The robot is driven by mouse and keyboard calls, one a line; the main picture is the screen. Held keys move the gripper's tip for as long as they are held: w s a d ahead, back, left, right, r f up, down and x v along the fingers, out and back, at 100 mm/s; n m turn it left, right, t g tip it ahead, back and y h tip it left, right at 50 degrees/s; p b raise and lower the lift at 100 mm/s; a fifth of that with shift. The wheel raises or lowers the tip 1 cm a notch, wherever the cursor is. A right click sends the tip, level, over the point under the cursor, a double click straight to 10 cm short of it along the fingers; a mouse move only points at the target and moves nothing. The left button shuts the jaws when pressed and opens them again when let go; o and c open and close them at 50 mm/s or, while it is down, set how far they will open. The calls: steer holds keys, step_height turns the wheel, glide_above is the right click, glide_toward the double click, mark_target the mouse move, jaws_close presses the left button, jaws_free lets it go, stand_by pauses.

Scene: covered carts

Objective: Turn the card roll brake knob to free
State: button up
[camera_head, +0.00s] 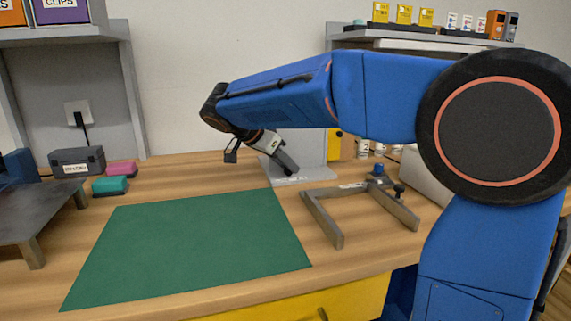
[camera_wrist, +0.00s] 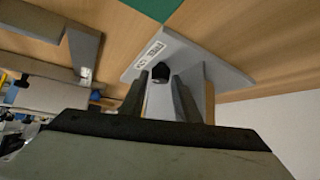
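A grey stand (camera_head: 318,150) with an upright panel and a labelled base stands at the back of the bench. A black round knob (camera_wrist: 161,72) shows on this stand, between my fingertips. My gripper (camera_wrist: 160,82) is open, with one finger on each side of the knob in the picture; I cannot tell whether they touch it. In the head view my gripper (camera_head: 286,164) is in front of the stand and hides the knob. The knob's setting is not readable.
A grey U-shaped frame (camera_head: 330,228) with a blue knob (camera_head: 378,170) and a black knob (camera_head: 399,189) lies right of the green mat (camera_head: 190,245). A dark box (camera_head: 77,160), pink block (camera_head: 121,168) and teal block (camera_head: 110,186) are at left. The mat is clear.

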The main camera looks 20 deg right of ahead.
jaws_close()
